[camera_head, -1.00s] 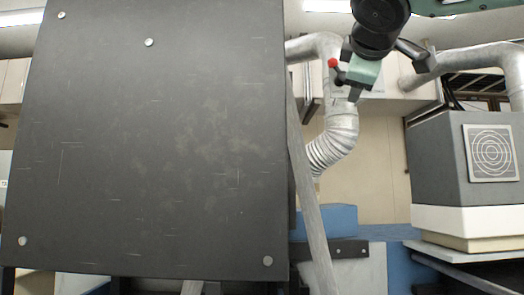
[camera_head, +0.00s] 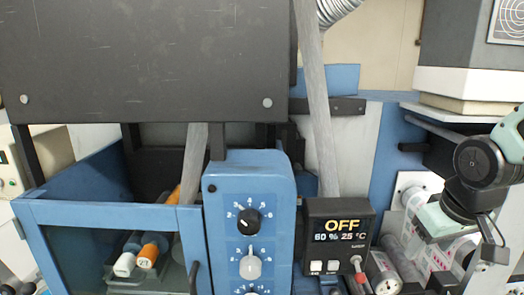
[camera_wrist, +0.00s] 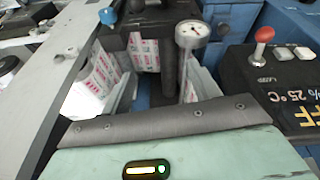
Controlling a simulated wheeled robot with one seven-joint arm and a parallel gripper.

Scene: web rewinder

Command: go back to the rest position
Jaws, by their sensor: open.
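My gripper (camera_head: 458,228) is at the right side of the head view, below a dark wrist joint. It hangs in front of white rolls with red print (camera_head: 440,258), with nothing seen in it. It is open, though its fingertips are hard to make out. In the wrist view my teal gripper housing fills the bottom edge, with a grey bar above it.
A control box reading OFF (camera_head: 342,236) has a red-knobbed lever (camera_head: 356,262). Left of it stands a blue dial panel (camera_head: 270,195). A blue bin (camera_head: 105,215) holds orange-and-white cylinders (camera_head: 148,252). A large black panel (camera_head: 150,60) overhangs the left. A grey-and-white box (camera_head: 465,60) stands upper right.

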